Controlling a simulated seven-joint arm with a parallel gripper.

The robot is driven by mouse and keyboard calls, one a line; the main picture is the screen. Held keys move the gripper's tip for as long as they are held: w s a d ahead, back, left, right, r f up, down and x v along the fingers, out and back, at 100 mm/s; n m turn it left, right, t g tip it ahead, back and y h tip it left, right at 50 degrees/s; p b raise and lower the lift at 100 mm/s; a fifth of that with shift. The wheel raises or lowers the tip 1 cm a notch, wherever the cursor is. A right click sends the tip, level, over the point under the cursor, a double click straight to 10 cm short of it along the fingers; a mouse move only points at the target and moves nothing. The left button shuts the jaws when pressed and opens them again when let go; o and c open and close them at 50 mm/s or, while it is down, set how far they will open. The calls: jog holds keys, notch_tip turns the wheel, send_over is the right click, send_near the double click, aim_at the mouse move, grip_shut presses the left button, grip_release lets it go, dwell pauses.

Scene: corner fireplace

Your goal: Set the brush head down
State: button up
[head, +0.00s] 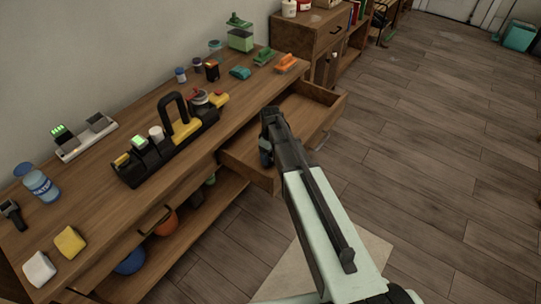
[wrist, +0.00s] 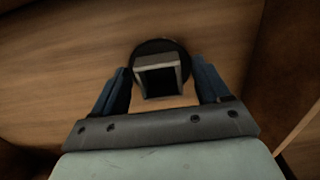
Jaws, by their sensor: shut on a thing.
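The brush head (wrist: 160,47) is a dark round piece with a grey square socket facing the camera. It sits between the two blue-grey fingers of my gripper (wrist: 160,80) in the wrist view. My gripper (head: 268,133) is shut on it, at the inner left part of the open drawer (head: 325,94) in the head view. Wood fills the background behind the brush head in the wrist view. I cannot tell whether the brush head touches the drawer floor. In the head view my gripper hides most or all of it.
The wooden workbench (head: 105,200) lies to the left, holding a black and yellow tool caddy (head: 168,150), a water bottle (head: 38,184), a yellow sponge (head: 70,242) and an orange brush (head: 287,63). The drawer's walls stand close around my gripper. Open floor (head: 430,150) lies to the right.

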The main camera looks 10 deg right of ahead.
jog(key=shift+f, duration=0.55)
jog(key=shift+f, duration=0.15)
jog(key=o, duration=1)
jog(key=shift+o, duration=0.2)
notch_tip(320, 180, up, 12)
